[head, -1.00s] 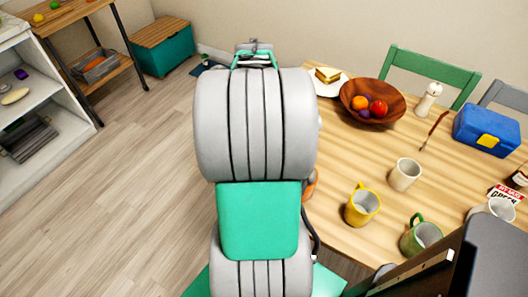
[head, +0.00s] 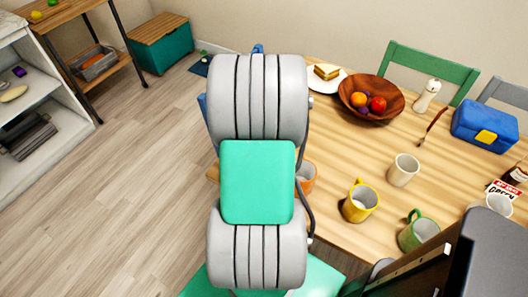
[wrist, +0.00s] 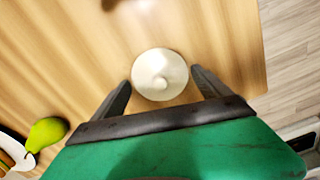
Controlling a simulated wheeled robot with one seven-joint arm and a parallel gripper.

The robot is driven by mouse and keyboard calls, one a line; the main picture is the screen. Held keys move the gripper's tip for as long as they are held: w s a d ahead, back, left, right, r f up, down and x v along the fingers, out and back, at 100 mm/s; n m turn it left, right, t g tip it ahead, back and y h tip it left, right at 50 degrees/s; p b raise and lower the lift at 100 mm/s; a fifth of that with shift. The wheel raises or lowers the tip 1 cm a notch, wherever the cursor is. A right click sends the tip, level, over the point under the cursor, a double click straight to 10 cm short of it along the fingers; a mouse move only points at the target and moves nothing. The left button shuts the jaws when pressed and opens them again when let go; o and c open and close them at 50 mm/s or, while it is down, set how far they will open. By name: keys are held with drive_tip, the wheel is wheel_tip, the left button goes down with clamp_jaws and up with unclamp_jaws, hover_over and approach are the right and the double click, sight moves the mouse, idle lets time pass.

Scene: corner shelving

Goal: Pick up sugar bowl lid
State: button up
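The sugar bowl lid (wrist: 160,74) is a round, pale white disc with a small knob at its centre. In the wrist view it lies over the wooden table top, between and slightly beyond the fingers. My gripper (wrist: 161,80) is open, with one dark finger on each side of the lid. I cannot tell whether the fingers are at the lid's height, and no grip on it shows. In the head view my arm hides both the lid and the gripper.
In the wrist view a green pear (wrist: 47,132) lies at lower left, and the table edge is at right. In the head view the table holds a wooden fruit bowl (head: 347,100), yellow mug (head: 360,203), cream mug (head: 403,170), green mug (head: 418,234) and blue lunch box (head: 485,127).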

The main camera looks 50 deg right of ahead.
drive_tip(key=c, duration=1)
